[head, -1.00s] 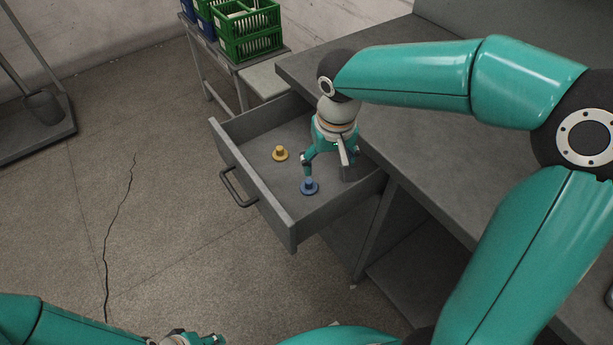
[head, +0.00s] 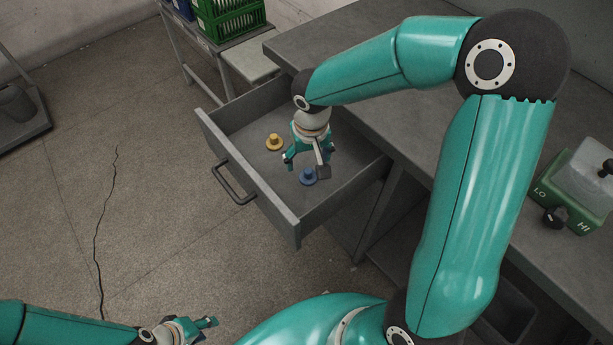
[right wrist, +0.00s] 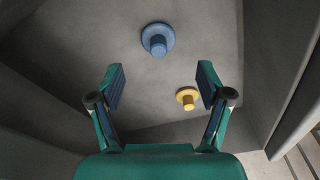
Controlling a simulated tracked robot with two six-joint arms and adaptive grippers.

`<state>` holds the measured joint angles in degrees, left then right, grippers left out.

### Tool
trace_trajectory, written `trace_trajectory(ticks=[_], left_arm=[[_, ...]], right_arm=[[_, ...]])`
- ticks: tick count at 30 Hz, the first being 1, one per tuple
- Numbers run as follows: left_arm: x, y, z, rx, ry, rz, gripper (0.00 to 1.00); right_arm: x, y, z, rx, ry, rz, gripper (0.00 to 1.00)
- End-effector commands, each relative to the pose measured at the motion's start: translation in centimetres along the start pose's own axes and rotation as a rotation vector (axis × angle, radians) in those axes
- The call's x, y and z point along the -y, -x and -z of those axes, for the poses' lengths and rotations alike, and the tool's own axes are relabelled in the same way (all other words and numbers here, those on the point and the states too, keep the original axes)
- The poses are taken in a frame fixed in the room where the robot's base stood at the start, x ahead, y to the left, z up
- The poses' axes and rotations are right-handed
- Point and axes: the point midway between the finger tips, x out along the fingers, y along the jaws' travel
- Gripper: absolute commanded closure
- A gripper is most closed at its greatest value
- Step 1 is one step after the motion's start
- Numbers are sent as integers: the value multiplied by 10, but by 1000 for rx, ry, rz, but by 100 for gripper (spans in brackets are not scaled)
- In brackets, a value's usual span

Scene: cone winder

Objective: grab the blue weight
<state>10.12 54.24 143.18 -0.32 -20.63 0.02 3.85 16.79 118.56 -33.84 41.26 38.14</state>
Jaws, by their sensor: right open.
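The blue weight (head: 309,177), a round flanged disc with a knob, stands in the open drawer (head: 240,178). My right gripper (head: 305,167) is open and empty over the drawer, its fingers on either side of the blue weight in the head view. In the right wrist view the blue weight (right wrist: 157,40) lies beyond the fingertips of the right gripper (right wrist: 161,78), roughly centred between them and apart from them. My left gripper (head: 203,327) is at the bottom edge of the head view, away from the drawer; its jaw opening is unclear.
A similar yellow weight (head: 274,142) stands in the drawer, near the right finger in the right wrist view (right wrist: 187,98). Drawer walls surround both weights. The grey bench (head: 345,35) is behind, with a green device (head: 572,190) at right. Green crates (head: 230,18) stand at the back.

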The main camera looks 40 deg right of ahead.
Motion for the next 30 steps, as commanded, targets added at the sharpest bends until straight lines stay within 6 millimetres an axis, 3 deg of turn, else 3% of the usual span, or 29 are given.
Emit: trace_trajectory(ticks=[8,18,26,30], left_arm=[[1,-2,0,0,0,0,60],[2,-6,0,0,0,0,60],[2,-6,0,0,0,0,60],[2,-6,0,0,0,0,60]], right_arm=[[-1,-19,-1,1,0,0,22],[-2,-61,-3,2,-1,1,22],[-2,-62,-3,-1,-1,2,22],[-2,-62,-3,-1,-1,1,45]])
